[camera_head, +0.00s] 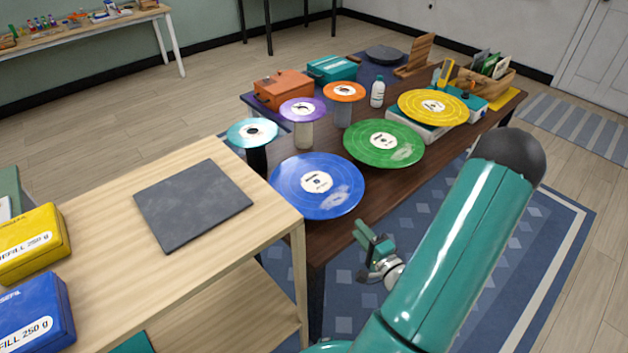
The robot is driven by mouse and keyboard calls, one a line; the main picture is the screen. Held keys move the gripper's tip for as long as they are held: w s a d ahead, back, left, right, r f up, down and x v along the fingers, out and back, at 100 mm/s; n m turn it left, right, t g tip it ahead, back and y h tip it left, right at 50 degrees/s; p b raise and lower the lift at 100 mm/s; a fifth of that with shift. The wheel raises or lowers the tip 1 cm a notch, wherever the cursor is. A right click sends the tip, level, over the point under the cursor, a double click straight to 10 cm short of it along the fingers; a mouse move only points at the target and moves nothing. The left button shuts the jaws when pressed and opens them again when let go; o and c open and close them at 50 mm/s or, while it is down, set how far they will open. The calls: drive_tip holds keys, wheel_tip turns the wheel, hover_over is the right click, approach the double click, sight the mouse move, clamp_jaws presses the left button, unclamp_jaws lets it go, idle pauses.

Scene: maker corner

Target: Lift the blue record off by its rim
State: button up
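The blue record (292,190) lies flat at the near left end of the dark wooden table (408,178), its white label facing up. Its near left rim is close to the corner of the pale wooden bench. What holds it up from below is hidden. My gripper (370,242) is to the right of and nearer than the blue record, past the table's near edge and over the rug. It appears apart from the record and nothing shows in it. Its fingers are too small and angled to tell whether they are open or shut.
A green record (408,152) lies just right of the blue one. Small teal (240,133), purple (303,103) and orange (344,87) discs stand on posts behind. A yellow record (433,97) is farther back. The pale bench (262,228) bears a dark grey mat (194,203).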

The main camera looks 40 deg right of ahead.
sight(339, 204)
drive_tip(key=w, duration=0.2)
drive_tip(key=w+d, duration=0.1)
drive_tip(key=w, duration=0.3)
drive_tip(key=shift+w+d, duration=0.25)
drive_tip(key=w, duration=0.1)
drive_tip(key=w+d, duration=0.1)
drive_tip(key=w, duration=0.3)
drive_tip(key=shift+w+d+f, duration=0.2)
drive_tip(key=shift+w+f, duration=0.05)
drive_tip(key=shift+f, duration=0.05)
clamp_jaws()
